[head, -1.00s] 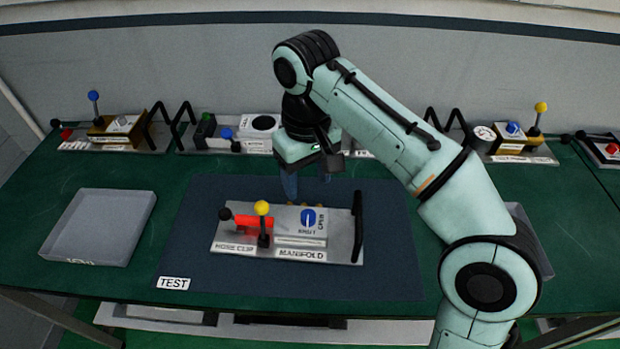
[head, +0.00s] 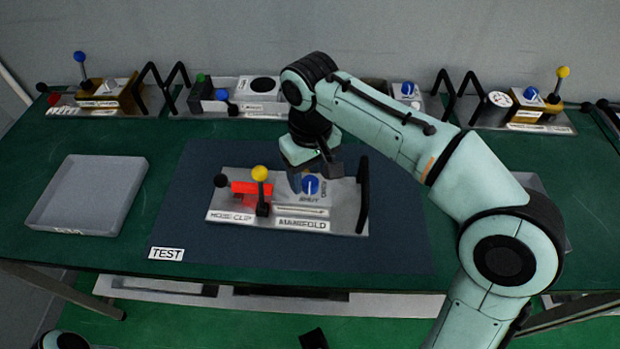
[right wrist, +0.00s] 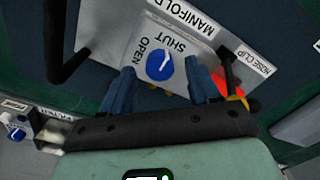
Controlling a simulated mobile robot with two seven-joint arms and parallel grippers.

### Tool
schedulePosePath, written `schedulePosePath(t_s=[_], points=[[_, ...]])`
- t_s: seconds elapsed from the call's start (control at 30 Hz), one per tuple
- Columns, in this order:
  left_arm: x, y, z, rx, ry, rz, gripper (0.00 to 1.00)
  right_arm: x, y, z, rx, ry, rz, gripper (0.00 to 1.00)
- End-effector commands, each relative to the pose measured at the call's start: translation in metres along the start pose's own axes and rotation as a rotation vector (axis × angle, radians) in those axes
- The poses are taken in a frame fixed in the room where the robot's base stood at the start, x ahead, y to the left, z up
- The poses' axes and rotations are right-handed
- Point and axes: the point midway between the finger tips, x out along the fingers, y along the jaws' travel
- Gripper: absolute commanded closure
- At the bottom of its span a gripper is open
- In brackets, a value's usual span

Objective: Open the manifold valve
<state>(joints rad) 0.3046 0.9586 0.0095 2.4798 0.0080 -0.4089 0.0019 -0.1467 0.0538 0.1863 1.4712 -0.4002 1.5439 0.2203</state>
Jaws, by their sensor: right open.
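The manifold panel (head: 345,219) is a light metal plate on the dark mat. Its round blue valve knob (head: 311,184) has a white pointer line; it also shows in the right wrist view (right wrist: 158,69). There the pointer lies toward the SHUT label, with OPEN to its left. My right gripper (head: 312,184) is over the knob's back edge. In the right wrist view its blue fingers (right wrist: 162,88) are open, one on each side of the knob with gaps. Contact with the knob cannot be seen. My left gripper is not in view.
A yellow-topped lever (head: 260,188) and a red hose clip (head: 247,188) stand left of the knob. A tall black handle (head: 363,196) stands at the panel's right edge. A grey tray (head: 90,196) is at left. Several other panels line the back of the green table.

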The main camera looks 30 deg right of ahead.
Motion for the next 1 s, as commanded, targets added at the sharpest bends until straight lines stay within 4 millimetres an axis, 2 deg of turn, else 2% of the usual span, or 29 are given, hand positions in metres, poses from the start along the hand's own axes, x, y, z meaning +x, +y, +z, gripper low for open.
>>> schedulePosePath(t_s=[0.13,0.43,0.6,1.0], points=[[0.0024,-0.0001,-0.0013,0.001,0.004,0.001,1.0,0.01,0.0001,0.0002,0.0,0.0,0.0,0.39],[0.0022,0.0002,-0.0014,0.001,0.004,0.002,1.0,0.0111,0.0001,0.0,0.0,0.001,0.0,0.39],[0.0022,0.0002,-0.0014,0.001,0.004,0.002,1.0,0.0111,0.0001,-0.0001,0.0,0.001,0.0,0.94],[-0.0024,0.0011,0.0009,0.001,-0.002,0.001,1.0,0.0097,0.0002,-0.0003,-0.054,0.002,0.0,0.95]])
